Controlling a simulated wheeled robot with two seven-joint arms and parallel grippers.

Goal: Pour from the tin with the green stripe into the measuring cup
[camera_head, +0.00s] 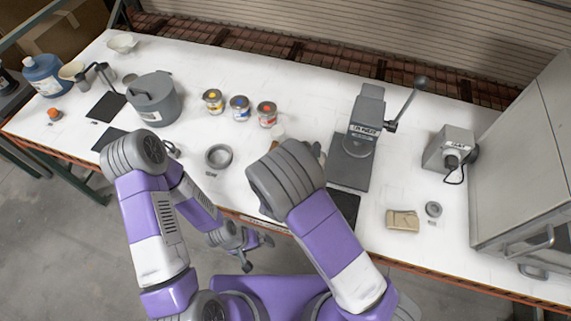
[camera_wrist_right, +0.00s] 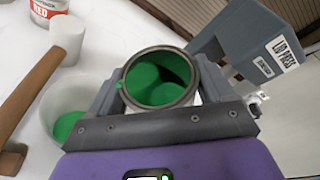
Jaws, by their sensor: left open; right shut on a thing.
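My right gripper (camera_wrist_right: 160,95) is shut on an open tin (camera_wrist_right: 158,103). The tin has green paint inside and a green drip on the left of its rim; its stripe does not show. A translucent measuring cup (camera_wrist_right: 46,107) stands just left of the tin in the right wrist view, with green paint at its bottom. No stream between them is visible. In the head view my right arm hides the tin, the cup and the right gripper. My left gripper (camera_head: 259,254) is open and empty, below the table's front edge in the picture.
A white-headed mallet (camera_wrist_right: 66,36) with a wooden handle lies by the cup. Tins with yellow (camera_head: 213,102), blue (camera_head: 240,108) and red (camera_head: 267,114) markings stand behind. The lid press (camera_head: 367,108) is right of my right arm. A grey pot (camera_head: 153,102) stands left.

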